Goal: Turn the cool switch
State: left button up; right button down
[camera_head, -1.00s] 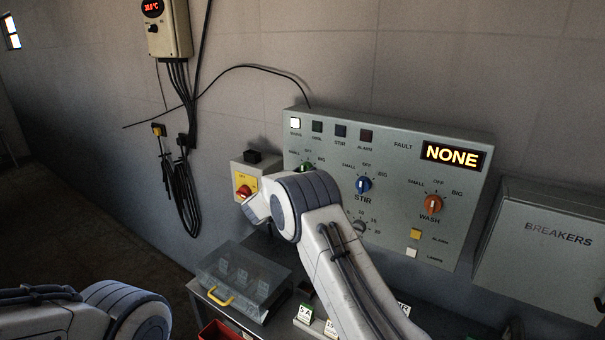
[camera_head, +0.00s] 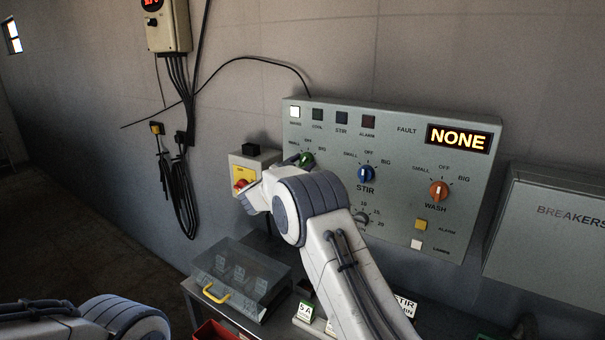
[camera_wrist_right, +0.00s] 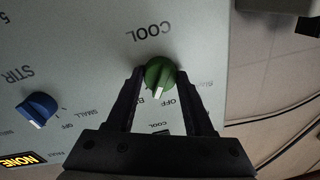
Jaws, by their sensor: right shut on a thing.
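The cool switch is a round green knob (camera_head: 305,160) at the left of the grey control panel (camera_head: 400,140). In the right wrist view the knob (camera_wrist_right: 160,68) sits under upside-down COOL lettering. Its white pointer faces down in that picture, close to the OFF mark. My right gripper (camera_wrist_right: 160,75) has a dark finger on each side of the knob and is shut on it. In the head view my right arm hides most of that gripper. My left arm shows at the bottom left, its gripper out of the picture.
The blue STIR knob (camera_head: 366,174) and orange WASH knob (camera_head: 438,190) are to the right on the panel. A yellow box with a red switch (camera_head: 243,180) is just left. A clear case (camera_head: 240,277) with a yellow handle stands below. The fault display (camera_head: 458,138) reads NONE.

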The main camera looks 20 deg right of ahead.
jog(key=shift+m+b, duration=1.4)
jog(key=shift+m, duration=0.4)
jog(key=shift+c, duration=1.4)
grip_release()
jog(key=b+v, duration=0.2)
jog(key=v, duration=0.8)
jog(key=shift+a+b, duration=0.3)
jog(key=shift+f, duration=0.1)
